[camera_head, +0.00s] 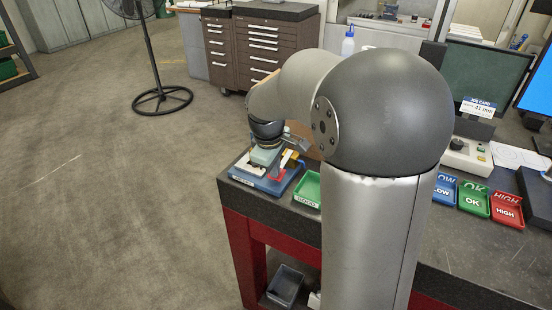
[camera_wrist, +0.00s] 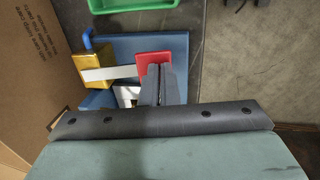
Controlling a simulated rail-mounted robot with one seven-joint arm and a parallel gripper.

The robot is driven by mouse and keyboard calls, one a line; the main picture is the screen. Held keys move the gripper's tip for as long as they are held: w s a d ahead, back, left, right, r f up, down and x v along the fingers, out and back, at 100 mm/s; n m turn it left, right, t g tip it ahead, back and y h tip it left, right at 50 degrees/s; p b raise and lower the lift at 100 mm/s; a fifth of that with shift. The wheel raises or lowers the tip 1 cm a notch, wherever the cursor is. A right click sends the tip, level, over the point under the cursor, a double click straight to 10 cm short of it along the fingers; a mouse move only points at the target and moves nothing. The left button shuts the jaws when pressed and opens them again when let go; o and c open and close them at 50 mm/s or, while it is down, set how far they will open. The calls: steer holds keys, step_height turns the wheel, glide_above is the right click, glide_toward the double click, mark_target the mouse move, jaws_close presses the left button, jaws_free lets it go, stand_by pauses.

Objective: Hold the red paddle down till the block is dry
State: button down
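The red paddle (camera_wrist: 153,58) is at the end of a white bar (camera_wrist: 108,73) on a blue base (camera_wrist: 180,44). A gold block (camera_wrist: 94,67) sits at the bar's other end. My gripper (camera_wrist: 161,68) has its fingers close together, with nothing seen between them. The fingertips overlap the paddle's lower edge in the wrist view; I cannot tell whether they touch it. In the head view, my gripper (camera_head: 264,172) is low over the blue base (camera_head: 250,181), and the paddle is mostly hidden. Whether the block is wet or dry does not show.
A green tray (camera_head: 307,188) stands beside the base on the dark bench. Blue (camera_head: 444,189), green (camera_head: 475,201) and red (camera_head: 507,210) trays lie further right. A cardboard box (camera_wrist: 30,70) stands close to the base. A blue hook (camera_wrist: 88,38) rises near the gold block.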

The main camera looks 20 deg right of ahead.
steer(key=shift+s+d+f, duration=0.1)
steer(key=shift+s+f, duration=0.1)
steer(key=shift+f, duration=0.1)
steer(key=s+a+r+p, duration=0.2)
steer(key=a+r, duration=0.1)
steer(key=r, duration=1.1)
steer(key=shift+r, duration=0.1)
steer(key=s+a+f+m+y, duration=0.1)
steer(key=s+a+f+m, duration=0.1)
steer(key=s+f+m, duration=0.2)
steer(key=s+a+f+m, duration=0.2)
steer(key=s+f, duration=0.7)
steer(key=s, duration=0.8)
steer(key=shift+a+f+m+g+y, duration=0.35)
steer(key=shift+a+m+g+y, duration=0.05)
steer(key=shift+m, duration=0.5)
